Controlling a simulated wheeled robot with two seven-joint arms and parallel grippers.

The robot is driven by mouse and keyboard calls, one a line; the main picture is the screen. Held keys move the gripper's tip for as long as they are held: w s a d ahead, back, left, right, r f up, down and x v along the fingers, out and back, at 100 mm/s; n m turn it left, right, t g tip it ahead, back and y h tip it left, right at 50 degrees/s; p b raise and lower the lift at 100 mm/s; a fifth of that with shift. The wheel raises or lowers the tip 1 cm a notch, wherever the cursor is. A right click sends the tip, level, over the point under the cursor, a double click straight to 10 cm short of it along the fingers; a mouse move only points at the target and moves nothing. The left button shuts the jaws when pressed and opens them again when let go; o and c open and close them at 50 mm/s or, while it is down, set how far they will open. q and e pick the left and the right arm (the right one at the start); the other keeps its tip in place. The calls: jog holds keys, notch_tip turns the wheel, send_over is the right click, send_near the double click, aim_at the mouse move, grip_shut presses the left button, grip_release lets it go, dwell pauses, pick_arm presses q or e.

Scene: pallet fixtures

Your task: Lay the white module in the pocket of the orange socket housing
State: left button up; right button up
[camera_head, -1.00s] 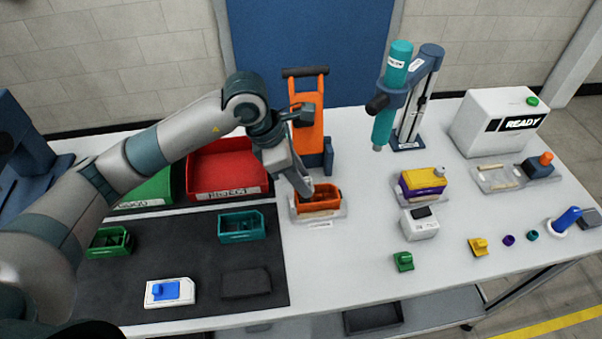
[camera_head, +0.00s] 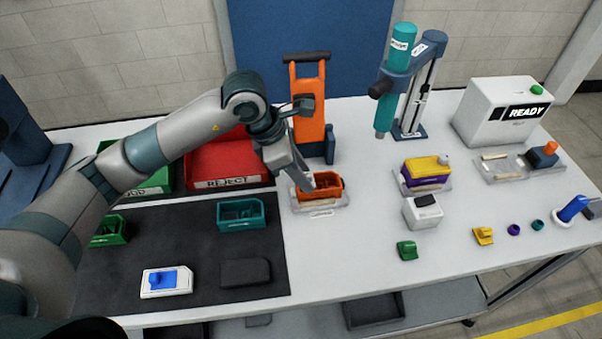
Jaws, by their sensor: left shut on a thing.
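The orange socket housing (camera_head: 328,194) sits in a clear pallet fixture (camera_head: 321,209) at the middle of the table, its open side facing up. My left gripper (camera_head: 306,184) reaches down to the housing's left end and is shut on it; the fingertips are partly hidden by the gripper body. The white module (camera_head: 180,289), a flat plate with a blue raised part on top, lies on the dark mat at the front left, apart from the gripper. My right gripper is not in view.
Teal (camera_head: 241,213) and green (camera_head: 110,231) housings and a dark flat block (camera_head: 245,272) are on the mat. The red reject bin (camera_head: 228,166) stands behind. A yellow-purple assembly (camera_head: 427,172) and a white box (camera_head: 422,212) are to the right. The table's front middle is clear.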

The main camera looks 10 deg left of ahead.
pick_arm(q)
jog(key=shift+s+a+f+b, duration=0.1)
jog(key=shift+s+f+b, duration=0.1)
jog(key=shift+f+b, duration=0.3)
jog(key=shift+s+a+f+b, duration=0.1)
jog(key=shift+s+f+b, duration=0.1)
jog(key=shift+f+b, duration=0.3)
dwell(1.2)
jog(key=shift+f, duration=0.15)
jog(key=shift+a+f, duration=0.1)
jog(key=shift+f, duration=0.25)
jog(key=o, duration=0.7)
jog(key=shift+g, duration=0.3)
jog(key=shift+w+r, duration=0.1)
jog(key=shift+r, duration=0.3)
jog(key=shift+w+d+r+p, duration=0.2)
jog(key=shift+r+p, duration=0.2)
jog(key=shift+r, duration=0.5)
jog(key=shift+r, duration=0.15)
